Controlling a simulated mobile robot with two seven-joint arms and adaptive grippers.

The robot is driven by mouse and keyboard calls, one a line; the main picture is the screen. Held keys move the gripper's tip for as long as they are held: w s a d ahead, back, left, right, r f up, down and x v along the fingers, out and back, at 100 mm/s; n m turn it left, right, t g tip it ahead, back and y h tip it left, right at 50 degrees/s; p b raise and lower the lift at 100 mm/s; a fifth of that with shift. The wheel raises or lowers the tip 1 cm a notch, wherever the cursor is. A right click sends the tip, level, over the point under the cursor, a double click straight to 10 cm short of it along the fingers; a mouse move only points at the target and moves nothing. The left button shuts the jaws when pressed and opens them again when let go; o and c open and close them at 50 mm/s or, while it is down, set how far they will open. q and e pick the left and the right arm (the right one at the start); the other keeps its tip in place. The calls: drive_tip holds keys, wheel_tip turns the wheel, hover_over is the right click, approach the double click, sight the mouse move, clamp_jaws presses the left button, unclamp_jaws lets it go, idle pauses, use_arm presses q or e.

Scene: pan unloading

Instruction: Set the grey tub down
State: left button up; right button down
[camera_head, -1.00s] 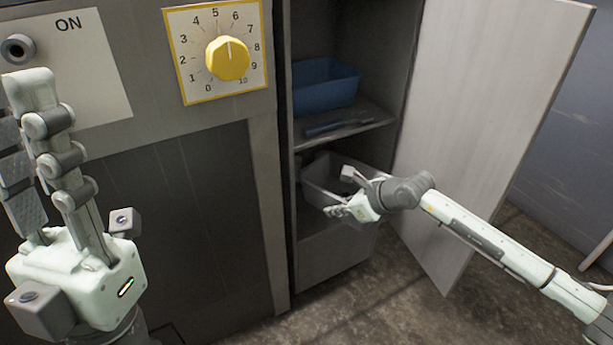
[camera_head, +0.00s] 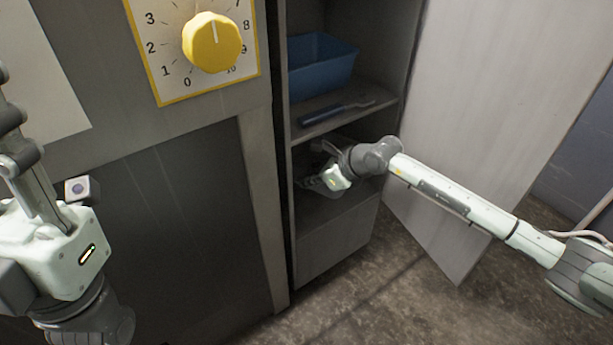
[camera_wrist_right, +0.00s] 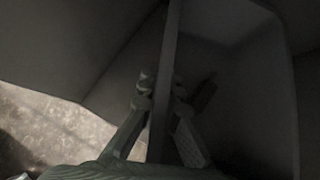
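The grey tub (camera_wrist_right: 235,65) fills the right of the right wrist view, with one wall running up the middle. My right gripper (camera_wrist_right: 163,98) has one finger on each side of that wall and appears shut on it. In the head view my right gripper (camera_head: 325,180) is inside the lower compartment of the cabinet; the wrist and the shelf above hide most of the tub. Whether the tub's base touches the compartment floor cannot be seen. My left gripper (camera_head: 20,150) is at the left edge, partly cut off, away from the tub.
A blue bin (camera_head: 322,65) and a dark long-handled object (camera_head: 335,112) are on the shelf (camera_head: 310,128) above. The cabinet door (camera_head: 480,110) stands open at the right, behind my right arm. A yellow dial (camera_head: 212,42) is on the panel at the left.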

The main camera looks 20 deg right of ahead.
drive_tip(key=shift+f+b, duration=1.75)
drive_tip(key=shift+f, duration=0.9)
drive_tip(key=shift+f, duration=0.6)
drive_tip(key=c, duration=1.6)
unclamp_jaws()
drive_tip(key=shift+c, duration=0.2)
